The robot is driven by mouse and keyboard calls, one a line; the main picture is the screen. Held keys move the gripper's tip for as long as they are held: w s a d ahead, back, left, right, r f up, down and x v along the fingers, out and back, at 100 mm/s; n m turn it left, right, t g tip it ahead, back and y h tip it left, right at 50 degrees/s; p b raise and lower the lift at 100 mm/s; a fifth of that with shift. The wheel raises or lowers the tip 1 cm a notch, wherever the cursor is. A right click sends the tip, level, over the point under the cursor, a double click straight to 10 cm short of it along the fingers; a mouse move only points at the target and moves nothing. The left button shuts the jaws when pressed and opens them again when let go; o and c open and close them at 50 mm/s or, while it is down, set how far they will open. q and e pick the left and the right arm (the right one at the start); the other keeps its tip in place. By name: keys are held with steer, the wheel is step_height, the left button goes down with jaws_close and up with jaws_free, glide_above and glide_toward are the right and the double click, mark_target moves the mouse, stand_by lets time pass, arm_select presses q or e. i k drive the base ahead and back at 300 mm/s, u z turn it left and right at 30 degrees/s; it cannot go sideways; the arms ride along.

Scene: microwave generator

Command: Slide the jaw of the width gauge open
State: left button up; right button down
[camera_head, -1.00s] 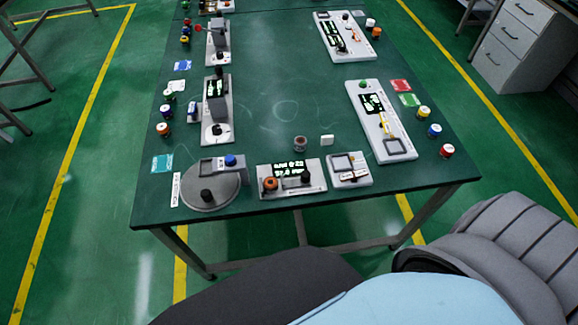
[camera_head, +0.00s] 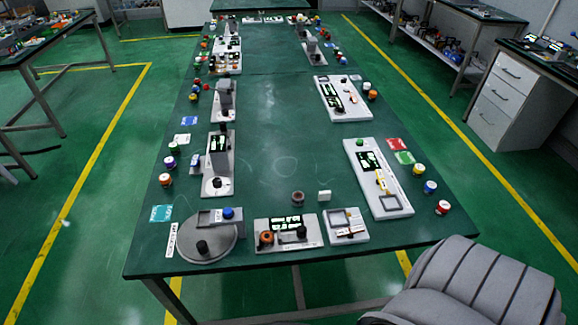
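Neither of my grippers is in view. No device carries a label I can read as the width gauge, so I cannot tell for sure which one it is. A long white device (camera_head: 392,199) with a dark display, a yellow part (camera_head: 381,181) and a grey square frame lies on the right of the table. A similar white device (camera_head: 350,112) with an orange part lies behind it. A flat device (camera_head: 285,246) with a lit display, an orange knob and a dark block lies at the front edge. Any jaw opening is too small to make out.
The green table (camera_head: 275,165) is clear in its middle. A round grey turntable (camera_head: 204,240) stands front left, a small white device (camera_head: 345,231) front right. Upright grey devices (camera_head: 218,165) and coloured jars (camera_head: 443,208) line the sides. A drawer cabinet (camera_head: 512,95) stands right.

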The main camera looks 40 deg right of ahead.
mark_target(301, 236)
steer(key=k, duration=0.4)
steer(key=z, duration=1.1)
steer(key=i, duration=0.5)
